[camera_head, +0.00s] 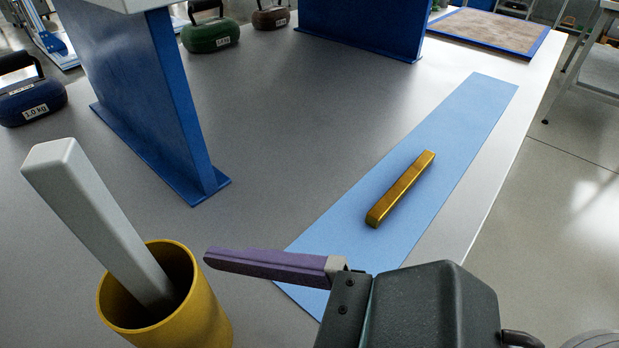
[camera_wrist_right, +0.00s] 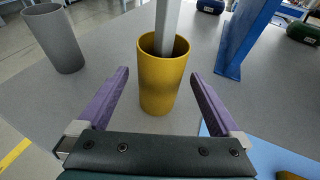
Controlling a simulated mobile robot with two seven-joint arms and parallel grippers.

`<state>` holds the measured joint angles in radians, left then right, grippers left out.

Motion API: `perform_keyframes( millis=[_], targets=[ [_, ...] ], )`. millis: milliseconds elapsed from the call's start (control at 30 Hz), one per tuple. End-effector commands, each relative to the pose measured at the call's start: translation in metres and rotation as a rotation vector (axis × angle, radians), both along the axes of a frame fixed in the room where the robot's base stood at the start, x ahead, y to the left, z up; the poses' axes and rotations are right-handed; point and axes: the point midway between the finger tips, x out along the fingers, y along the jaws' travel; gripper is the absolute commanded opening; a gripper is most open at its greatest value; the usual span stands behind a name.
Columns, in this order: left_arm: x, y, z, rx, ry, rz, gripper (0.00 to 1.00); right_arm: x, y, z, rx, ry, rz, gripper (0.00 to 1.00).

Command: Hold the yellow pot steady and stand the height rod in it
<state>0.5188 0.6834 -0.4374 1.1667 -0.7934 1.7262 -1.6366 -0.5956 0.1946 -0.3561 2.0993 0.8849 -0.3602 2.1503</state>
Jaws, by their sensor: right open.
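The yellow pot (camera_head: 200,313) stands upright on the grey table at the lower left of the head view. A pale grey square rod (camera_head: 95,215) stands in it, leaning left in the head view. In the wrist view the pot (camera_wrist_right: 163,91) and the rod (camera_wrist_right: 167,25) show just beyond my right fingers. My right gripper (camera_wrist_right: 158,74) is open, with purple fingers spread to either side of the pot in that view and no visible contact. One purple finger (camera_head: 268,264) shows right of the pot in the head view. My left gripper is not in view.
A brass-coloured bar (camera_head: 401,188) lies on a blue strip (camera_head: 465,130) at right. A blue upright (camera_head: 140,95) stands behind the pot. Weights stand at the back, including a green one (camera_head: 211,37). A grey cup (camera_wrist_right: 52,38) stands left in the wrist view.

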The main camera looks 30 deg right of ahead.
Motion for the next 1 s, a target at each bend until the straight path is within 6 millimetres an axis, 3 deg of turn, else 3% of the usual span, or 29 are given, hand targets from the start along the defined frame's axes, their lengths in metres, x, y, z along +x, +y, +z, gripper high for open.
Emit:
perform_keyframes(
  millis=[200,400,867,1000],
  targets=[
    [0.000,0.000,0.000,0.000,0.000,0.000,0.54,-0.040,-0.033,0.014,-0.006,0.004,0.006,1.00],
    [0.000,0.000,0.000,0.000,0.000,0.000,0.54,-0.058,-0.049,0.022,-0.003,0.001,0.005,1.00],
    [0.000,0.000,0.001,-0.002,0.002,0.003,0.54,-0.065,-0.056,0.027,-0.003,-0.001,0.001,1.00],
    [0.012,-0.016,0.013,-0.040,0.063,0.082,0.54,-0.065,-0.050,0.037,-0.080,-0.062,0.060,1.00]
  ],
)
